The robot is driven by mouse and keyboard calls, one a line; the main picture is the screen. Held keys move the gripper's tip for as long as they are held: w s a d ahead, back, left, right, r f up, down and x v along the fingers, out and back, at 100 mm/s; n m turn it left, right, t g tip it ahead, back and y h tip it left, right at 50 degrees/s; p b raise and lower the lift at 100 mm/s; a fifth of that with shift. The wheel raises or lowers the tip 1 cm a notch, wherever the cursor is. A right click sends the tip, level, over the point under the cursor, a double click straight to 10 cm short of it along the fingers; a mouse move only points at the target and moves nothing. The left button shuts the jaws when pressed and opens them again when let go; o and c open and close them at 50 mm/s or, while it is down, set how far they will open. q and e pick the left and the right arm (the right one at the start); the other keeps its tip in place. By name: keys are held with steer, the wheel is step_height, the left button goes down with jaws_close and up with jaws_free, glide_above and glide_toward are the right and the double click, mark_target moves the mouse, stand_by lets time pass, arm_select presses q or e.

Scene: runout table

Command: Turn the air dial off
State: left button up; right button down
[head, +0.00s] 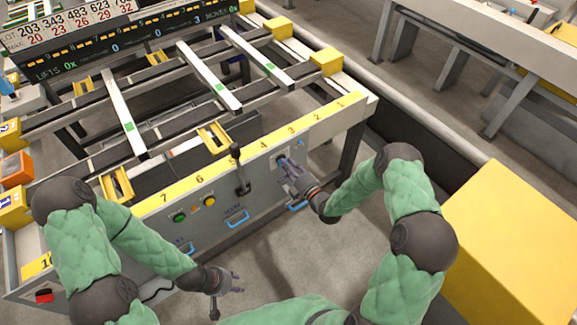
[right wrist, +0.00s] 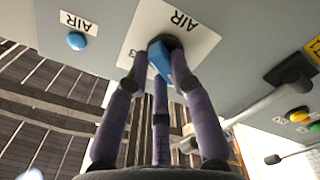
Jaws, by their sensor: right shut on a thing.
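The air dial (right wrist: 160,60) is a blue knob with a dark round base on a white plate marked AIR, on the grey front panel. My right gripper (head: 287,166) is at the panel, and its purple fingers are closed around the dial in the right wrist view (right wrist: 160,80). In the head view the fingers mostly hide the dial. My left gripper (head: 236,281) hangs in front of the panel, low and to the left, with its fingers apart and nothing between them.
A black-handled lever (head: 239,168), a green button (head: 180,218) and a yellow button (head: 209,201) sit on the panel left of my right gripper. A blue lamp or button (right wrist: 77,41) marked AIR is near the dial. A yellow block (head: 520,240) stands at right.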

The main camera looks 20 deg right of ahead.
steer(key=c, duration=1.1)
jaws_free()
steer(key=shift+o, duration=0.2)
steer(key=v, duration=1.2)
steer(key=shift+a, duration=0.1)
